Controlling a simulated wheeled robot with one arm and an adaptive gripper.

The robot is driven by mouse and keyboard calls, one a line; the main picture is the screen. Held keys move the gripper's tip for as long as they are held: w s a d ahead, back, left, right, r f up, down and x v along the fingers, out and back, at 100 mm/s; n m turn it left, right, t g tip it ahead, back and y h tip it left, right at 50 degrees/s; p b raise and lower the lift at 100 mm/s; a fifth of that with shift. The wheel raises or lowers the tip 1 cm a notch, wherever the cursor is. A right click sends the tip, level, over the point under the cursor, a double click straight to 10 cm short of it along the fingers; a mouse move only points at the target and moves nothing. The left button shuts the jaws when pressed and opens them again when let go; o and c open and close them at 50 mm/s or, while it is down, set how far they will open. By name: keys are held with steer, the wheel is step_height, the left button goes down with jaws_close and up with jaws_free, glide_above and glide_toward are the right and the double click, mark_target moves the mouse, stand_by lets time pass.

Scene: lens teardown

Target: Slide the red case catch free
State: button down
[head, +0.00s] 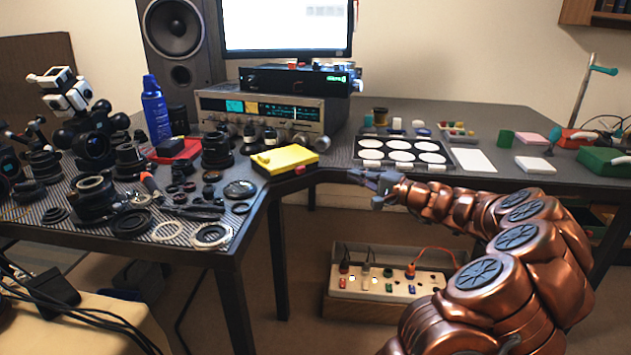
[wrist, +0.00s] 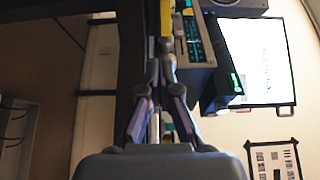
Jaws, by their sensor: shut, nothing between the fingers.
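A yellow case (head: 284,158) lies near the inner edge of the desk. A small red catch (head: 300,170) shows at its front right side. My gripper (head: 354,175) is shut and empty, to the right of the case and apart from it, in front of the desk edge. In the wrist view, my gripper's fingertips (wrist: 160,62) meet, and part of the yellow case (wrist: 166,18) shows beyond them at the top. I cannot make out the red catch in the wrist view.
A radio receiver (head: 262,107) stands behind the case. Lens parts crowd the striped mat (head: 130,205) to the left. A tray of white discs (head: 400,152) lies on the right desk. A power strip box (head: 385,285) sits below, and the floor gap between desk wings is open.

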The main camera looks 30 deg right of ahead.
mark_target(302, 171)
stand_by(0.3)
steer(key=b+x, duration=0.1)
steer(key=x, duration=0.2)
steer(key=b+x, duration=0.1)
steer(key=x, duration=0.6)
steer(key=shift+a+f+b, duration=0.1)
steer(key=shift+a+b, duration=0.3)
steer(key=shift+a, duration=0.05)
steer(key=shift+s+a+b, duration=0.15)
steer(key=shift+a+b, duration=0.35)
steer(key=shift+a, duration=1)
steer(key=shift+s+a+b, duration=0.1)
steer(key=shift+a+b, duration=0.85)
steer(key=shift+a, duration=0.55)
